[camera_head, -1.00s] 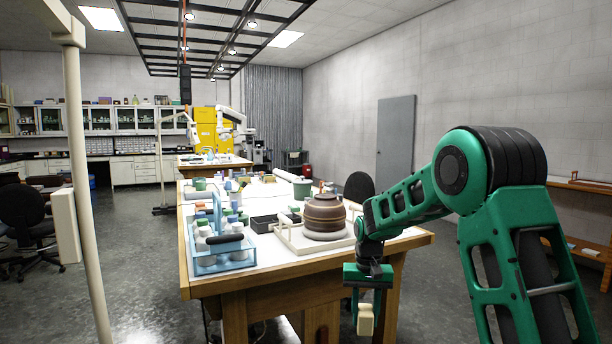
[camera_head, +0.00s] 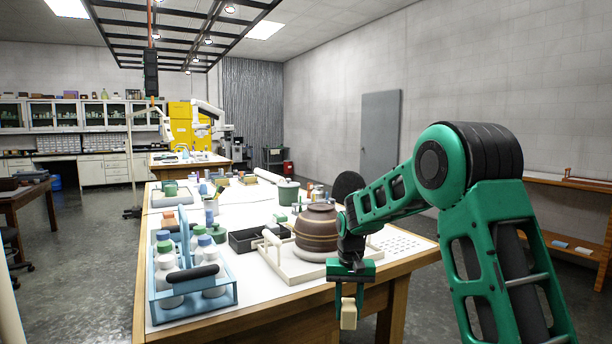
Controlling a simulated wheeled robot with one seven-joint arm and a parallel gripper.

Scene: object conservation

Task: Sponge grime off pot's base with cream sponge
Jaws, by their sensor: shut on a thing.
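The brown banded pot (camera_head: 316,228) stands on a cream tray (camera_head: 285,266) near the right front of the table. My gripper (camera_head: 349,300) points down in front of the table's front edge, to the right of the pot and lower in the picture. It is shut on the cream sponge (camera_head: 348,315), which hangs below the fingers, apart from the pot. The grime on the pot's base cannot be made out at this size. My arm hides part of the pot's right side.
A blue bottle carrier (camera_head: 195,290) with several bottles stands at the table's (camera_head: 290,315) front left. A green pot (camera_head: 288,192) stands farther back. A sheet with dark marks (camera_head: 402,243) lies at the right.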

